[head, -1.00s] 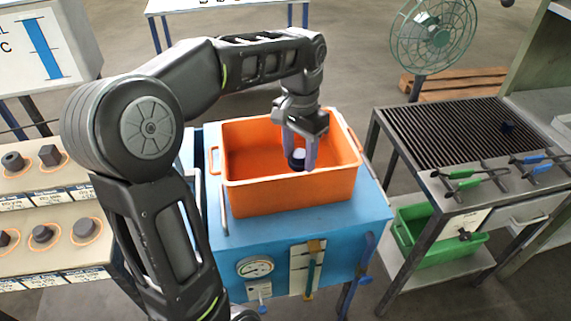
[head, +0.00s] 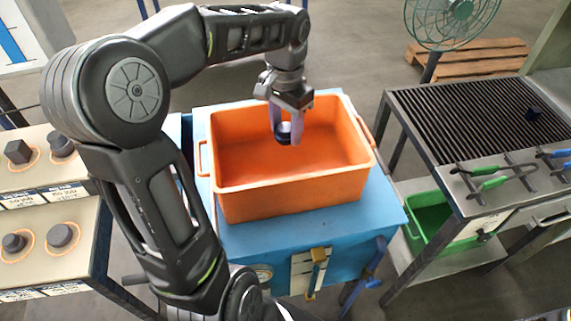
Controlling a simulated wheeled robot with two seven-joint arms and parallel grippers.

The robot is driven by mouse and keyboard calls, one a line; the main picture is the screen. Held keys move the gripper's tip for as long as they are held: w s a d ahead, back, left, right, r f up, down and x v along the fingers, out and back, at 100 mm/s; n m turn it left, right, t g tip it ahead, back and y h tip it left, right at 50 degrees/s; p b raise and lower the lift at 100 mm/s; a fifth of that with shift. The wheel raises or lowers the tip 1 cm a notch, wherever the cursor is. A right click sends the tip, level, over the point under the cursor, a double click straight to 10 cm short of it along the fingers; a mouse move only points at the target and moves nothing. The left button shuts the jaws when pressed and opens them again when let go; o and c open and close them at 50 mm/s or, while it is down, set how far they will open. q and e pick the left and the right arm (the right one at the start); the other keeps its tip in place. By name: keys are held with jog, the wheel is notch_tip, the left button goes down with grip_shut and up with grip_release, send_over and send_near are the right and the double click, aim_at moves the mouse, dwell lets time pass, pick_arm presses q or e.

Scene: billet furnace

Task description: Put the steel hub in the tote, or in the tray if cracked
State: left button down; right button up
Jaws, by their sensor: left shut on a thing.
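My left gripper (head: 287,137) is shut on a small dark round part, the steel hub (head: 284,128). The fingers point down inside the outline of the orange tote (head: 295,198), near its middle. I cannot tell how far the hub is above the tote floor. The fingers hide part of the hub, and no crack can be made out at this size. The tote looks empty otherwise and stands on a blue cart (head: 330,232). A green bin (head: 432,222), perhaps the tray, sits on a low shelf at the right. My right gripper is not in view.
A grated bench (head: 470,125) at the right holds tongs with green and blue handles (head: 490,183) and a small dark piece (head: 533,113). Stepped racks (head: 50,215) with several dark parts stand at the left. A green fan (head: 452,15) and a wooden pallet (head: 475,57) are behind.

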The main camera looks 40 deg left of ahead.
pick_arm(q)
jog(key=shift+r, duration=0.15)
send_over(286, 166)
jog(key=shift+f, duration=3.15)
jog(key=shift+f+p, duration=0.35)
jog(key=shift+f, duration=1.55)
jog(key=c, duration=0.7)
grip_release()
jog(key=shift+f, duration=0.15)
notch_tip(286, 166, up, 12)
jog(key=shift+s+r, duration=0.1)
jog(key=shift+r, duration=0.1)
